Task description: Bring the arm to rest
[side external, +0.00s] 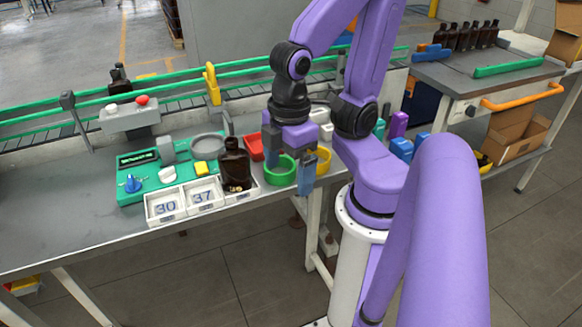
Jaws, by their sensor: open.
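My gripper (287,169) points down over the right part of the grey workbench (80,215). Its jaws are open, with one finger on each side of the green ring-shaped bowl (281,173) as seen from here. I cannot tell whether the fingers touch it. An amber bottle (235,168) stands upright to the left of my gripper, in or behind the rightmost white tray; its base is partly hidden. No object shows between the fingers apart from the bowl behind or below them.
White trays marked 30 (166,208) and 37 (203,196) line the bench front. A green device (140,163), red bin (255,147) and yellow bowl (322,160) are close by. A conveyor with green rails (180,75) runs behind. Several amber bottles (465,38) stand on a cart.

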